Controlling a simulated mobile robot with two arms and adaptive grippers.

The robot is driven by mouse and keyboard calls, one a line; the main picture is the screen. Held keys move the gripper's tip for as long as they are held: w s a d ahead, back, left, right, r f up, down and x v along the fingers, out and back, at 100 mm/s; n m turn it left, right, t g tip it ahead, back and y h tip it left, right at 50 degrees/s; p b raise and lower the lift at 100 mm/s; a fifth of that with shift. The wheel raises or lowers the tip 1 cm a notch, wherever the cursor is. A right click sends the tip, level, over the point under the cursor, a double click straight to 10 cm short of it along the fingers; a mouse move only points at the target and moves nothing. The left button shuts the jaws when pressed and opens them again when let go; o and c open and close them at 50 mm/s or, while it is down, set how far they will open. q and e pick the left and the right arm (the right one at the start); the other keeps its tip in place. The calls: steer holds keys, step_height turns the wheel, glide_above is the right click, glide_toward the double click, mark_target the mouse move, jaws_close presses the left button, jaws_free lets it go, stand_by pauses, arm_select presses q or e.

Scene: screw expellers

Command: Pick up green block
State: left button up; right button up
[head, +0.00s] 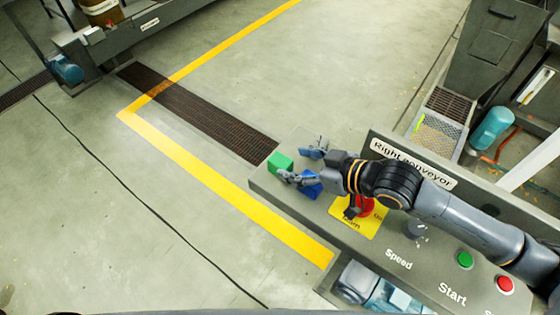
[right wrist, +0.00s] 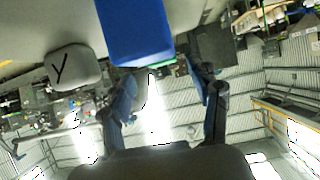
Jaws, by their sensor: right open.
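The green block (head: 281,163) sits at the left end of the grey control panel top in the head view. A blue block (head: 308,188) is close to it, on the near side, partly hidden by a finger. My right gripper (head: 303,165) is open, its fingers pointing left toward the green block. In the right wrist view the blue block (right wrist: 135,32) looms large above my open right gripper (right wrist: 166,88). A thin green strip shows below it, too little to identify surely. I cannot tell whether a finger touches either block. My left gripper is not in view.
The "Right conveyor" panel (head: 400,225) carries a red emergency stop (head: 361,205) on a yellow plate, a dark knob (head: 415,229), a green button (head: 464,260) and a red button (head: 505,285). Open floor with a yellow line (head: 220,190) lies left of it.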

mark_target(283, 162)
steer(key=shift+p+x, duration=0.75)
steer(key=shift+x, duration=1.6)
steer(key=shift+a+f, duration=0.15)
steer(key=shift+a, duration=0.25)
steer(key=shift+d, duration=0.1)
steer(key=c, duration=1.2)
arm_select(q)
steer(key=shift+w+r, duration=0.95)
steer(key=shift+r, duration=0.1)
arm_select(e)
steer(key=shift+c, duration=0.3)
